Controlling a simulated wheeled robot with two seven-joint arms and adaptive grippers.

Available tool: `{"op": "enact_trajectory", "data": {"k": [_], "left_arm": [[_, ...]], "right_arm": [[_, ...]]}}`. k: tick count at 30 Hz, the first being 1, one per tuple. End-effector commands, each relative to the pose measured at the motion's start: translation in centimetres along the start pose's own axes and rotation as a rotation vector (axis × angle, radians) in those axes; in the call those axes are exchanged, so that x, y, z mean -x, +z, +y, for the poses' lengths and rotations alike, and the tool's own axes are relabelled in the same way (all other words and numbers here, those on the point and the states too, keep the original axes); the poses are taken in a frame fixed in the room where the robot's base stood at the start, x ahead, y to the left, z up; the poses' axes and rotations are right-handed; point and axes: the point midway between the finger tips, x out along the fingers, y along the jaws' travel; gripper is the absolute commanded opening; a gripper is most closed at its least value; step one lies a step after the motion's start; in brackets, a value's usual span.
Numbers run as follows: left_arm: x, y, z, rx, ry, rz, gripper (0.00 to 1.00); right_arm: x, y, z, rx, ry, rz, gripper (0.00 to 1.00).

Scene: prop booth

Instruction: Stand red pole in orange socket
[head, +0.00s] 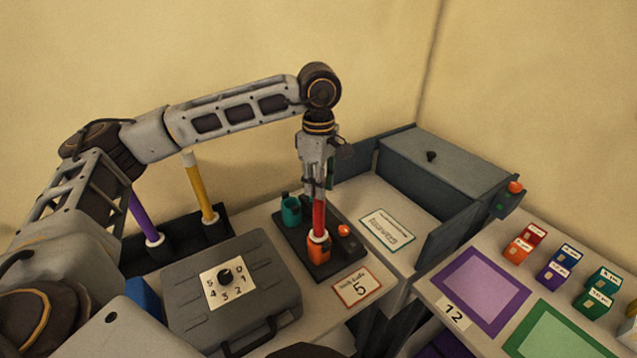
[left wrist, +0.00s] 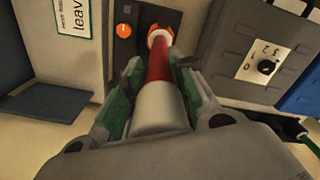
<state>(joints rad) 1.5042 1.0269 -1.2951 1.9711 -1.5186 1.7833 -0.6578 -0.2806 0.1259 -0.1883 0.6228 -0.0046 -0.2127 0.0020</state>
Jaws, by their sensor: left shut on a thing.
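The red pole (head: 319,217) is upright, with its lower end at the orange socket (head: 319,254) on a dark base plate (head: 290,240). My left gripper (head: 318,190) points down and is shut on the pole's upper part. In the left wrist view the red pole (left wrist: 159,65) runs from between the green-padded fingers (left wrist: 158,95) to the orange socket (left wrist: 160,37). The pole's lower end meets the socket's pale rim; how deep it sits I cannot tell. My right gripper is not in view.
A teal socket (head: 291,211) and an orange knob (head: 344,230) share the plate. Purple (head: 145,218) and yellow (head: 198,188) poles stand in a dark rack at the left. A grey case (head: 232,293) with a dial is in front. A grey box (head: 446,165) stands at the right.

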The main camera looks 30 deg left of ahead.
Motion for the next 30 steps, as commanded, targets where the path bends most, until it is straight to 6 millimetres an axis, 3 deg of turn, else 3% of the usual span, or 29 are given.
{"op": "enact_trajectory", "data": {"k": [1,2,7,20,30], "left_arm": [[0.0,0.0,0.0,0.0,0.001,0.0,0.0],[0.0,0.0,0.0,0.0,0.001,0.0,0.29],[0.0,0.0,0.0,0.0,0.001,0.0,0.5],[0.3,0.0,0.0,0.0,0.001,0.0,0.5],[3.3,0.0,0.0,0.001,0.002,-0.001,0.5]], "right_arm": [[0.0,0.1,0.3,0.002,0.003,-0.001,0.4],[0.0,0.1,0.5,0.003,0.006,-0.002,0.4],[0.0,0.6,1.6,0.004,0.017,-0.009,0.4],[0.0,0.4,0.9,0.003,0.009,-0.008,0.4],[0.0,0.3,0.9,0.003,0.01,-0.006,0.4]]}}
